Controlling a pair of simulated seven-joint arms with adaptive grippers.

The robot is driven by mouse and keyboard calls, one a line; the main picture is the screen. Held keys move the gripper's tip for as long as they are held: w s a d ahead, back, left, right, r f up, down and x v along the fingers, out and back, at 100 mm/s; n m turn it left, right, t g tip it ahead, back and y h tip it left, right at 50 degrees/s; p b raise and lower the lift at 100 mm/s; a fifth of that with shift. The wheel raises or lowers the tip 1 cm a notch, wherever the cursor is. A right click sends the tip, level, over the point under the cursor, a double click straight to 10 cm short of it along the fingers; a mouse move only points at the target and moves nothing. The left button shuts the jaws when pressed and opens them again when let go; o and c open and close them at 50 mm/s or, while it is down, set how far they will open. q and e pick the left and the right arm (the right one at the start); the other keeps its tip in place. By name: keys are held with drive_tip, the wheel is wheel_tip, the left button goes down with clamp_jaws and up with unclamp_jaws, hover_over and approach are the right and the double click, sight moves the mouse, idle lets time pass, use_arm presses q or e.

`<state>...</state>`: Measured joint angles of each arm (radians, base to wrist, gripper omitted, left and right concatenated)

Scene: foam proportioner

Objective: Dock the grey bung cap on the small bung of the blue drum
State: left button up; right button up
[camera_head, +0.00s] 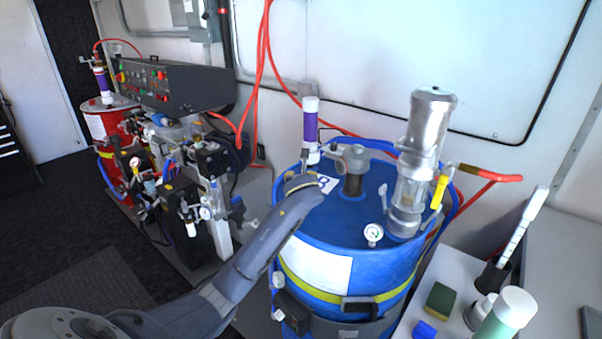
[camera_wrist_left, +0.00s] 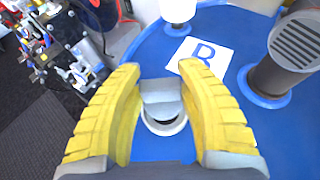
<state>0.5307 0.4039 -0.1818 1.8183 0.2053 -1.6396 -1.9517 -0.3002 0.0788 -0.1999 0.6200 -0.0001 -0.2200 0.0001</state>
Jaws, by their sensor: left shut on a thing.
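The blue drum (camera_head: 345,215) stands at centre right in the head view, and its blue top (camera_wrist_left: 215,120) fills much of the left wrist view. My left gripper (camera_head: 304,180) is low over the left part of the drum top. In the left wrist view its yellow fingers (camera_wrist_left: 168,100) are closed on the grey bung cap (camera_wrist_left: 160,92). The small bung (camera_wrist_left: 163,126) is a pale ring with a dark opening, just below the cap in the picture. The cap partly covers it; I cannot tell whether they touch. The arm hides the cap and bung in the head view.
A white label marked B (camera_wrist_left: 203,57) lies on the drum top. A grey pipe fitting (camera_head: 353,170), a clear-and-metal pump (camera_head: 418,150) and a gauge (camera_head: 373,233) stand there. A purple-banded cylinder (camera_head: 310,125) rises behind my gripper. A side table (camera_head: 445,270) holds a sponge and bottles.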

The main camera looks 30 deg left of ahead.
use_arm(q)
drive_tip(key=shift+f, duration=1)
drive_tip(key=shift+f, duration=0.7)
idle(1.2)
drive_tip(key=o, duration=0.9)
drive_tip(key=shift+c, duration=0.2)
drive_tip(key=shift+s+d, duration=0.1)
drive_tip(key=shift+v, duration=5.45)
